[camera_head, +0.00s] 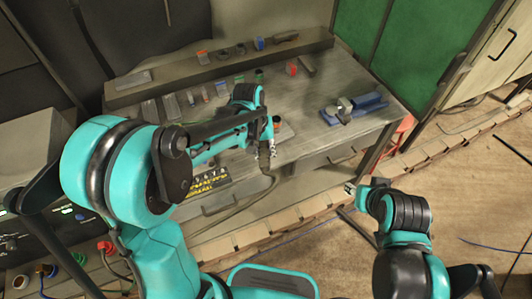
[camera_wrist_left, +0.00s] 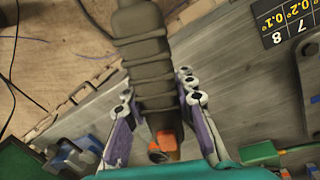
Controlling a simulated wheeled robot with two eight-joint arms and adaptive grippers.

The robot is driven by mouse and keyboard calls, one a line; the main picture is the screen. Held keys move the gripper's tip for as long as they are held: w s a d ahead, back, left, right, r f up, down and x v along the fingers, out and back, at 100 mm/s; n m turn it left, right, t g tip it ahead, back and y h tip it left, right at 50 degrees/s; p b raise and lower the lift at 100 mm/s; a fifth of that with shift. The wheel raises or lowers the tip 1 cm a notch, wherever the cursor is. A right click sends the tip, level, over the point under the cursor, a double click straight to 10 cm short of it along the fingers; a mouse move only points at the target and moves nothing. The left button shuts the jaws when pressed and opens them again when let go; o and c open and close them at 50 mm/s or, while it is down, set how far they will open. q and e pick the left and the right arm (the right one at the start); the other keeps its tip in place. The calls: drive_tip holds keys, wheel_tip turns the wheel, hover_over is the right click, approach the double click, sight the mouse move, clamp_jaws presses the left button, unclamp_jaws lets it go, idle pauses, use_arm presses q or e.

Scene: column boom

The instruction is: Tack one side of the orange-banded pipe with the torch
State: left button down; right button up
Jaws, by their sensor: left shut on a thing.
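My left gripper (camera_head: 266,148) is over the front part of the workbench. In the left wrist view its two purple-sided fingers (camera_wrist_left: 160,125) are shut on the torch (camera_wrist_left: 143,50), a dark ribbed handle with an orange part low between the fingers. The torch's cable (camera_head: 262,190) hangs from the gripper over the bench's front edge. A small dark piece with an orange-red top (camera_head: 277,119) stands just beyond the gripper; it may be the orange-banded pipe, partly hidden. My right gripper (camera_head: 350,188) is in front of the bench, apart from everything; its finger opening is too small to judge.
The workbench (camera_head: 320,145) has a blue fixture (camera_head: 368,104) with a grey round part at its right. Several small coloured items line the rear shelf (camera_head: 220,68). A yellow-marked black plate (camera_head: 207,186) lies at the front edge. The bench between gripper and fixture is clear.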

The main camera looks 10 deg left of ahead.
sight(266, 152)
use_arm(q)
drive_tip(key=shift+s+a+r+p, duration=0.1)
drive_tip(key=shift+s+r+p, duration=0.3)
drive_tip(key=shift+r+p, duration=0.7)
drive_tip(key=shift+s+d+r+p, duration=0.1)
drive_tip(key=shift+s+r+p, duration=0.4)
drive_tip(key=shift+r, duration=0.85)
drive_tip(key=shift+s+a+r+p, duration=0.1)
drive_tip(key=shift+s+r+p, duration=0.15)
drive_tip(key=shift+r+p, duration=0.9)
